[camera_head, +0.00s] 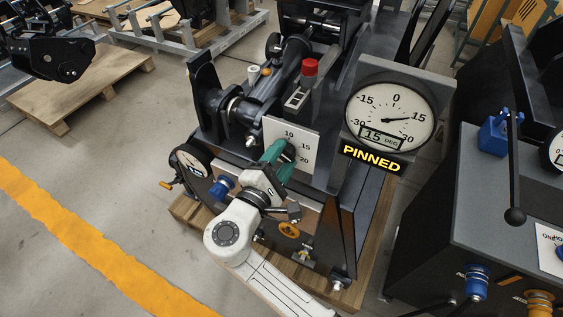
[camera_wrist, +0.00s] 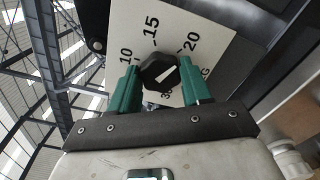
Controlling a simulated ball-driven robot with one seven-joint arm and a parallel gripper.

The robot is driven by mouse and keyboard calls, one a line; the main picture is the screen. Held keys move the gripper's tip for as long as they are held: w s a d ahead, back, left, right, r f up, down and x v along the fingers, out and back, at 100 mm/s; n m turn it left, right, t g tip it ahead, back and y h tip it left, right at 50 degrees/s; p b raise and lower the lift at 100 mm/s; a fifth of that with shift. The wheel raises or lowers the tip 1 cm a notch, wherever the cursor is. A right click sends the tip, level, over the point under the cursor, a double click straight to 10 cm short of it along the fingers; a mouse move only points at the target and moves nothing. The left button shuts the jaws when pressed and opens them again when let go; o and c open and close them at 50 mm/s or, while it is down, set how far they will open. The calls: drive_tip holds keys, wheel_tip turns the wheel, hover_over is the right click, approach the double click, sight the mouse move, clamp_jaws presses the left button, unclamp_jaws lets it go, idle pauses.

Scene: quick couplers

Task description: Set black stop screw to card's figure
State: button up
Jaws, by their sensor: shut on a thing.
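The black stop screw (camera_wrist: 158,72) is a faceted knob with a white pointer line, in front of a white scale plate (camera_wrist: 118,22). In the wrist view the plate reads 10, 15, 20 and further figures partly hidden by my fingers. The pointer line slants toward the upper right, roughly toward the 20 side. My gripper (camera_head: 284,152) is shut on the screw, one green finger on each side. In the head view the scale plate (camera_head: 272,128) shows 10, 15 and 20, and my fingers mostly cover the screw.
A dial gauge (camera_head: 392,114) reads 15 DEG above a PINNED sign (camera_head: 371,160). A red cap (camera_head: 310,67) tops a switch box behind the plate. A console (camera_head: 440,205) with a black lever (camera_head: 515,170) and a cut-off white card (camera_head: 552,246) stands at right. Floor is open at left.

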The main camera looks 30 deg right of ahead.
drive_tip(key=shift+m, duration=0.3)
drive_tip(key=o, duration=1.1)
drive_tip(key=shift+c, duration=0.2)
drive_tip(key=b+v, duration=0.1)
drive_tip(key=v, duration=1)
drive_tip(key=shift+b, duration=0.3)
